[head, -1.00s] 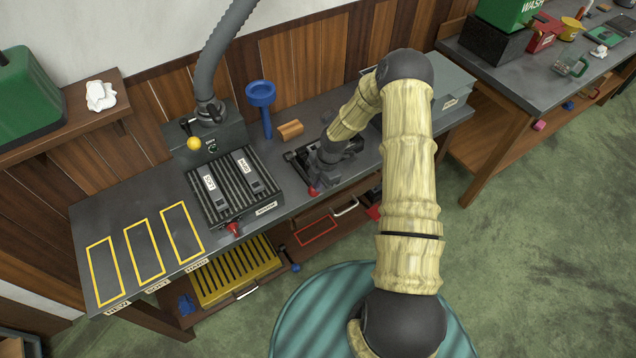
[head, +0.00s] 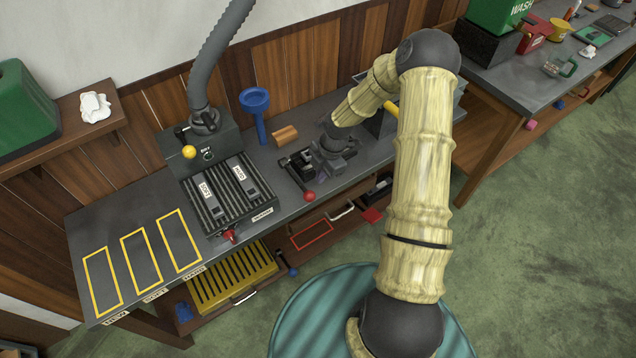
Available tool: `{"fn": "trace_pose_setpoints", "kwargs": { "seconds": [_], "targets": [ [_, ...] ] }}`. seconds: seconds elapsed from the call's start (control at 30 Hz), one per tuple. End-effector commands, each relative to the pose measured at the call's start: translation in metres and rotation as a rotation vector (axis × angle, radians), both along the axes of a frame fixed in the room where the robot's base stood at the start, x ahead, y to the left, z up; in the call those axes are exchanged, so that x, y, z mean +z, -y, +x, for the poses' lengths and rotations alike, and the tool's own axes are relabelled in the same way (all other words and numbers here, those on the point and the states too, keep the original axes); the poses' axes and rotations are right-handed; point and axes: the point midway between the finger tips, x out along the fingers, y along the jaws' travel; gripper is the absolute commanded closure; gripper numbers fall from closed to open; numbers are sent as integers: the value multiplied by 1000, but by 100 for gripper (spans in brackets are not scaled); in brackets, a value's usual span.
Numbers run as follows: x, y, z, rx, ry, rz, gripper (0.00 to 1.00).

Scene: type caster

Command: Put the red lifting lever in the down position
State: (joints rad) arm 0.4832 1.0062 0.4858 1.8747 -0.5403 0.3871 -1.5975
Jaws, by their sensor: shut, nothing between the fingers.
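A lever with a round red end (head: 310,195) juts toward the front edge of the bench from a small dark device (head: 297,163). A second red handle (head: 230,236) is at the front edge of the ribbed black grate (head: 215,213); I cannot tell from the picture which one is the lifting lever. My gripper (head: 333,160) is dark grey, shut and empty. It is just right of the dark device, behind and right of the round red end and apart from it. Its fingertips are small and partly lost against the dark bench.
A grey box with a yellow knob (head: 189,152) and hose stands behind the grate. A blue funnel-like stand (head: 256,103) and a wooden block (head: 284,135) are behind the device. Yellow-outlined areas (head: 140,257) at left are empty. A yellow slatted tray (head: 235,280) is below.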

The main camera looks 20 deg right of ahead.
Motion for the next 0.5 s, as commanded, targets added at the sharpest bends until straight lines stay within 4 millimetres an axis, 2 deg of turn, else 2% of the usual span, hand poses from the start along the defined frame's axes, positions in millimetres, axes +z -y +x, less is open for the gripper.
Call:
{"fn": "trace_pose_setpoints", "kwargs": {
  "seconds": [0.2, 0.3, 0.5],
  "targets": [
    [35, 10, -4, -2, 4, -1, 100],
    [46, 13, -5, -3, 3, -1, 100],
    [53, 13, -6, 0, 1, 0, 100]
  ]
}}
